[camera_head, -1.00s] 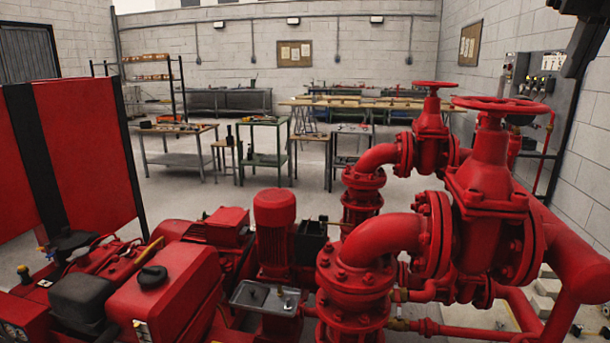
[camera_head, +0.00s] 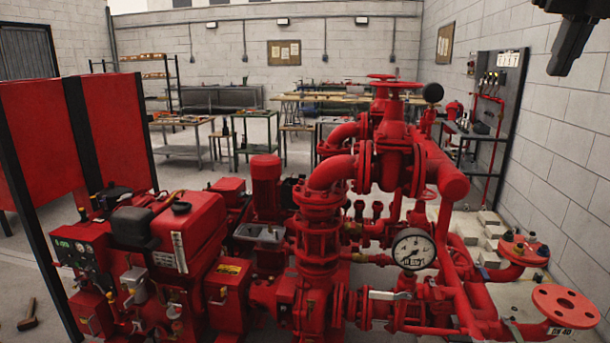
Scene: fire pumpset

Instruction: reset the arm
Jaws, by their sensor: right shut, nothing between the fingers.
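My right gripper (camera_head: 560,68) hangs at the top right corner of the head view, dark and pointing down. It is shut and empty, in front of the block wall and apart from the machinery. My left gripper is out of view. The red fire pumpset (camera_head: 318,235) fills the lower middle, with its valves, pipes and motor. A handwheel valve (camera_head: 395,90) stands at its top. A white pressure gauge (camera_head: 413,249) faces me low on the right part. A flanged outlet (camera_head: 566,306) is at the lower right.
A red panel screen (camera_head: 40,140) stands at the left. A hammer (camera_head: 28,316) lies on the floor at lower left. Workbenches (camera_head: 190,150) and a wall board (camera_head: 497,110) are behind. The air around my right gripper is clear.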

